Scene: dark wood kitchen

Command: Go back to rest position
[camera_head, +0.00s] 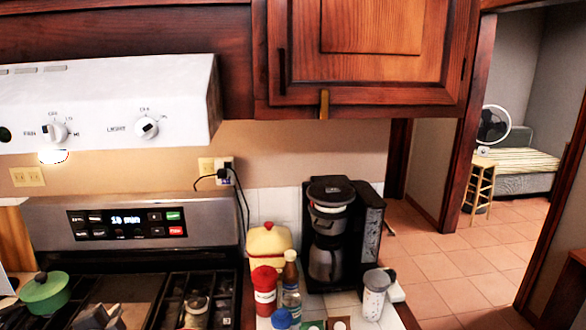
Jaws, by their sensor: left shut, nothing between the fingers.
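My left gripper (105,315) shows only in part at the bottom edge of the head view, left of the middle. Its grey fingers are shut and empty, in front of the stove top. The rest of its arm is cut off by the frame. My right gripper is out of view.
A stove (215,222) with a green lidded pot (45,293) is at the left, under a white range hood (110,100). A coffee maker (328,240), red jar (264,290), bottle (291,285) and cup (375,295) crowd the counter. Tiled floor (470,270) is open at the right.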

